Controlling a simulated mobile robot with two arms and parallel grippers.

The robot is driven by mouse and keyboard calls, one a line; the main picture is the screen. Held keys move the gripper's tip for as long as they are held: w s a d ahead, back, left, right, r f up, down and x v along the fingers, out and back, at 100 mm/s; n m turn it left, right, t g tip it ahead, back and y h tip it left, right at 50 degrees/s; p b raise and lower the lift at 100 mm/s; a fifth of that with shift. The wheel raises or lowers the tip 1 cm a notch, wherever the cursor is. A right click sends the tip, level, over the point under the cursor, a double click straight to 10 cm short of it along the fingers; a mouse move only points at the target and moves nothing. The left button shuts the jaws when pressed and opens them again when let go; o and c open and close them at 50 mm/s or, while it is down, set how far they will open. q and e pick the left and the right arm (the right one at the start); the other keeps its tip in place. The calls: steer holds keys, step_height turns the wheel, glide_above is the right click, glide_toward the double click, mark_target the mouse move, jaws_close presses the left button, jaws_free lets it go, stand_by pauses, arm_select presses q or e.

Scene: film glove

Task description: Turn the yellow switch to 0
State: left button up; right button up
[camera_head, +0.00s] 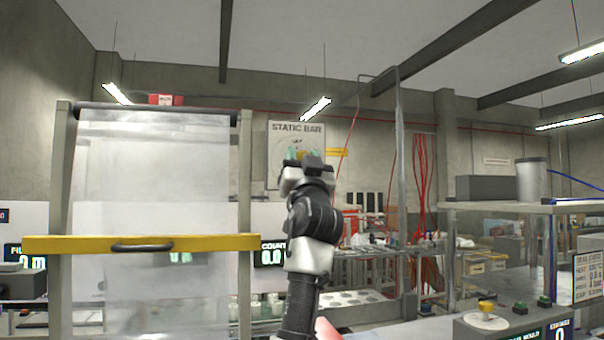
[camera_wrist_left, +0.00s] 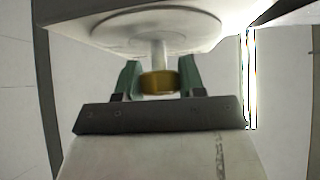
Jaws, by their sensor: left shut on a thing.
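The yellow switch is on the white "STATIC BAR" panel (camera_head: 286,135) on the far wall. In the left wrist view the yellow switch (camera_wrist_left: 158,84) is a round yellow knob on a pale stem, in front of a round white dial plate (camera_wrist_left: 140,28). My left gripper (camera_head: 303,157) reaches up to the panel, its green fingers on both sides of the knob. It is shut on the knob. The gripper and wrist cover the lower part of the dial, so the switch's setting cannot be read. My right gripper is not in view.
A frame with clear film and a yellow bar (camera_head: 200,243) stands at the left. A console with another yellow knob (camera_head: 487,307) and green buttons is at lower right. A grey post (camera_head: 400,170) and a shelf (camera_head: 370,252) stand right of my arm.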

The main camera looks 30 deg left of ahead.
arm_select(q)
steer(key=n+g+y, duration=0.1)
steer(key=n+g, duration=0.1)
steer(key=n, duration=0.1)
steer(key=shift+y, duration=0.4)
steer(key=shift+n+g+y+p, duration=0.3)
steer(key=shift+n+g+y, duration=1.1)
steer(key=shift+n+g, duration=1.3)
steer(key=shift+n, duration=0.4)
steer(key=o, duration=0.9)
steer(key=shift+f, duration=0.1)
steer(key=b+v, duration=0.4)
steer(key=v, duration=0.6)
steer(key=shift+s+d+f, duration=0.1)
steer(key=shift+d+f, duration=0.05)
steer(key=shift+f, duration=0.15)
